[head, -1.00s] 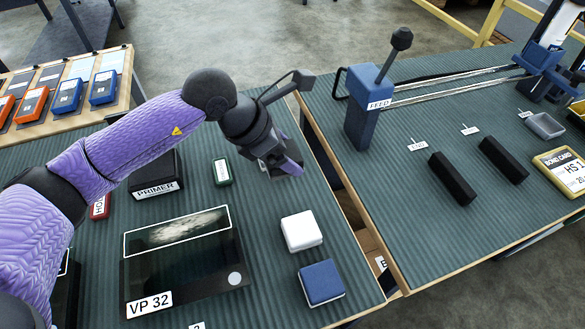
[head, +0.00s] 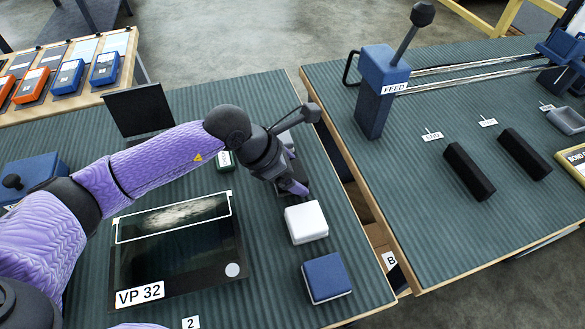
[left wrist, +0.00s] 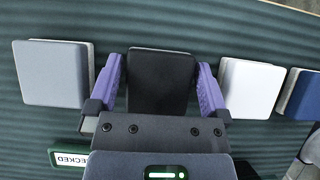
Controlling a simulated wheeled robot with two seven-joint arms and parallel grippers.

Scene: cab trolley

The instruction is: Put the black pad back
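The black pad (left wrist: 161,78) lies between the two fingers of my left gripper (left wrist: 160,85) in the left wrist view. It is in line between a grey pad (left wrist: 50,73) and a white pad (left wrist: 250,88). The fingers are along its two sides and look closed on it, though a thin line shows beside the left finger. In the head view the left gripper (head: 292,188) is low over the mat, just behind the white pad (head: 306,222), and mostly hides the black pad. My right gripper is not in view.
A blue pad (head: 326,277) lies in front of the white one. The VP 32 plate (head: 180,250) lies to the left. A gap separates this table from the right one, which carries the blue FEED lever block (head: 382,95) and black bars (head: 468,171).

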